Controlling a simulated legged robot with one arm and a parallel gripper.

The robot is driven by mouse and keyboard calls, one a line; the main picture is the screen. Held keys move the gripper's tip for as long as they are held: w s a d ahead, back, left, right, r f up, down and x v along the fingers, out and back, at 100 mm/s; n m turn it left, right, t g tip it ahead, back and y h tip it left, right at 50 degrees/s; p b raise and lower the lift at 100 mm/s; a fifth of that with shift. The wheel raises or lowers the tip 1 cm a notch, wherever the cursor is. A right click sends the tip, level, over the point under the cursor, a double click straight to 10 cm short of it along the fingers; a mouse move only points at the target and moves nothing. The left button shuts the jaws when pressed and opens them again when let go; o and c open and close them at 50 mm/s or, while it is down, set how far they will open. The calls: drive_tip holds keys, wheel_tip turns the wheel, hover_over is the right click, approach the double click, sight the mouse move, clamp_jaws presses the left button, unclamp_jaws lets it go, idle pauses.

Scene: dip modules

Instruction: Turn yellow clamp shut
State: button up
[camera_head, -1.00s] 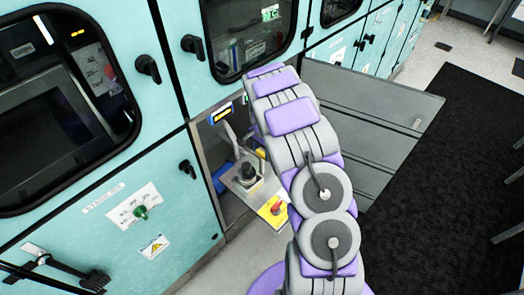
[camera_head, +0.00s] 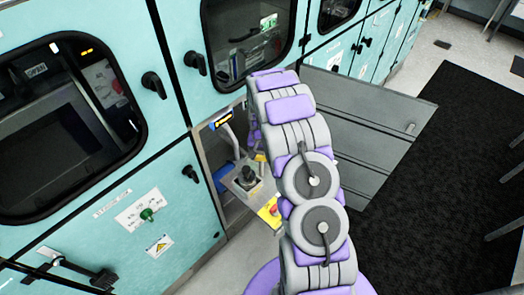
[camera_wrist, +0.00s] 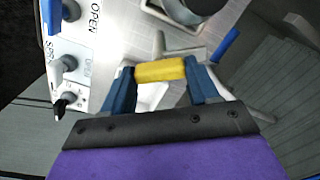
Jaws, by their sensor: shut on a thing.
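The yellow clamp (camera_wrist: 160,71) shows in the wrist view as a short yellow bar near the middle of the picture. My gripper (camera_wrist: 163,78) has a blue finger at each end of this bar and is shut on it. Part of the clamp's surroundings is hidden by the fingers and the dark gripper edge. In the head view my arm reaches into an open cabinet compartment, and my gripper is hidden behind it.
The wrist view shows a metal panel (camera_wrist: 118,38) with "OPEN" lettering, black-and-white switches (camera_wrist: 66,62) and a blue handle (camera_wrist: 226,42). In the head view, a black joystick (camera_head: 248,175) and a red button on a yellow box (camera_head: 270,212) stand nearby. An open grey door (camera_head: 365,140) is right.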

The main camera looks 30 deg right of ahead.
drive_tip(key=n+p, duration=0.1)
drive_tip(key=n, duration=0.1)
drive_tip(key=n+p, duration=0.1)
drive_tip(key=n, duration=0.2)
drive_tip(key=shift+a+n+p, duration=0.2)
drive_tip(key=shift+n+p, duration=0.1)
drive_tip(key=shift+p, duration=0.05)
drive_tip(key=n+p, duration=0.1)
drive_tip(key=n, duration=0.4)
drive_tip(key=shift+s+d, duration=0.1)
drive_tip(key=shift+n, duration=0.3)
drive_tip(key=o, duration=1.1)
drive_tip(key=shift+c, duration=0.2)
wheel_tip(320, 180, up, 17)
drive_tip(key=p, duration=0.1)
drive_tip(key=shift+r+p, duration=0.15)
drive_tip(key=shift+p, duration=0.15)
